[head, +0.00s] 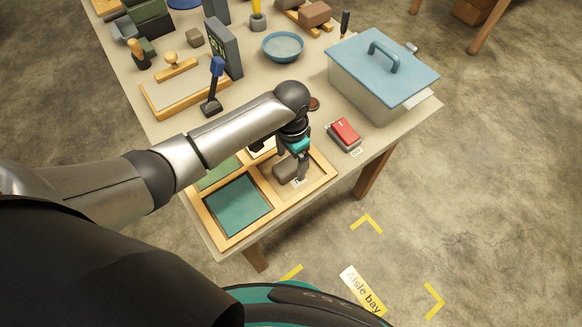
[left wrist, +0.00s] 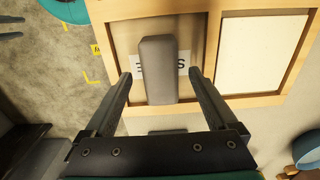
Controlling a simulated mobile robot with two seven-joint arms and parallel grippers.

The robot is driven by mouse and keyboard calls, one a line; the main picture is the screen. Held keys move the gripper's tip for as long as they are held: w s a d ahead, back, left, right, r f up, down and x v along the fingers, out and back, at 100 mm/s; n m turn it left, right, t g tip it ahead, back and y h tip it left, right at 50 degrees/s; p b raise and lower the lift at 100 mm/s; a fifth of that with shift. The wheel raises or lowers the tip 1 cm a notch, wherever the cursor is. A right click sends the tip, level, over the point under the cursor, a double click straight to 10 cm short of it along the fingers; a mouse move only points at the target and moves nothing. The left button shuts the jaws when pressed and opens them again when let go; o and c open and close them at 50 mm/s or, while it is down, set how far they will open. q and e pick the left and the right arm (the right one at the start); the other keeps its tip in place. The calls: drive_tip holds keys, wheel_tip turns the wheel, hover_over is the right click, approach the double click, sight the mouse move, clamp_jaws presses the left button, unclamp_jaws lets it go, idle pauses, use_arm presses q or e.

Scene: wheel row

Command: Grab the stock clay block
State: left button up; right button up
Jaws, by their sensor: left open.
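The stock clay block (head: 285,170) is a grey-brown oblong lying in the right compartment of a wooden-framed tray (head: 222,238). In the left wrist view the block (left wrist: 157,70) partly covers a white label whose letters I cannot fully read. My left gripper (head: 293,165) is directly over that compartment, pointing down. In the left wrist view its fingers (left wrist: 160,76) are open, one on each side of the block with a visible gap on both sides. They hold nothing. My right gripper is not in view.
The tray also has green panels (head: 238,206) and a white one (left wrist: 262,50). A dark stand with a blue top (head: 214,88) is nearer the arm.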

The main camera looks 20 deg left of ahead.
use_arm(q)
wheel_tip(320, 180, down, 2)
drive_tip(key=shift+f, duration=0.1)
clamp_jaws()
idle(0.8)
